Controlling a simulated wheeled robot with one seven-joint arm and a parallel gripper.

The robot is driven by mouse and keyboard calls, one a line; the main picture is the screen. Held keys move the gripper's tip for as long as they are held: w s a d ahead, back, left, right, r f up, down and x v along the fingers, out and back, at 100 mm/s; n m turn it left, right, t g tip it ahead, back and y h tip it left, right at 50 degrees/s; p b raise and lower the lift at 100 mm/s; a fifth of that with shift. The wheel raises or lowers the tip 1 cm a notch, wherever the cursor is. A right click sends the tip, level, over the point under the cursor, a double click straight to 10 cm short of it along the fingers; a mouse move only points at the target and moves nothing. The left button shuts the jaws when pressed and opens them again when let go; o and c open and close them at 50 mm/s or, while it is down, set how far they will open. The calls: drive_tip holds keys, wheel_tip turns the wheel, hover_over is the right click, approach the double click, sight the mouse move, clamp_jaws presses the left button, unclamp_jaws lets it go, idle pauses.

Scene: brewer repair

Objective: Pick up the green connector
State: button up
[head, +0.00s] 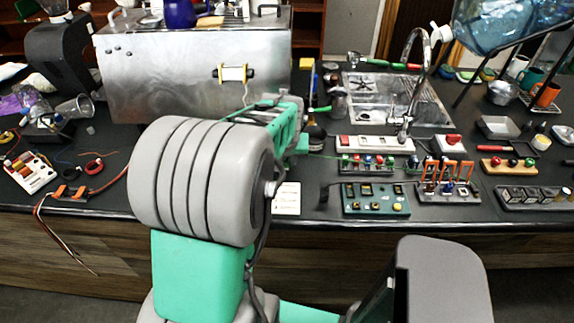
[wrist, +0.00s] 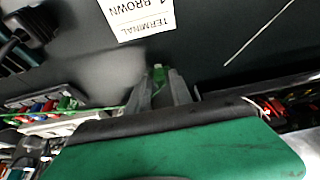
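The green connector (wrist: 159,73) shows in the wrist view as a small green piece with a pale top, between my fingertips. My gripper (wrist: 160,84) has its two grey fingers close on either side of it, and they look shut on it. A thin green wire comes in from the left of that view towards the fingers. Whether the connector touches the counter is unclear. In the head view my arm hides the fingers and the connector; a green wire (head: 322,156) runs right from behind the arm.
A white label reading TERMINAL 1 BROWN (wrist: 140,17) lies on the dark counter. Switch and button panels (head: 376,199) and racks of coloured parts (head: 366,165) stand to the right. A steel machine (head: 180,75) stands behind left, a sink (head: 375,98) behind right.

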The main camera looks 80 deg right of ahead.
clamp_jaws()
idle(0.4)
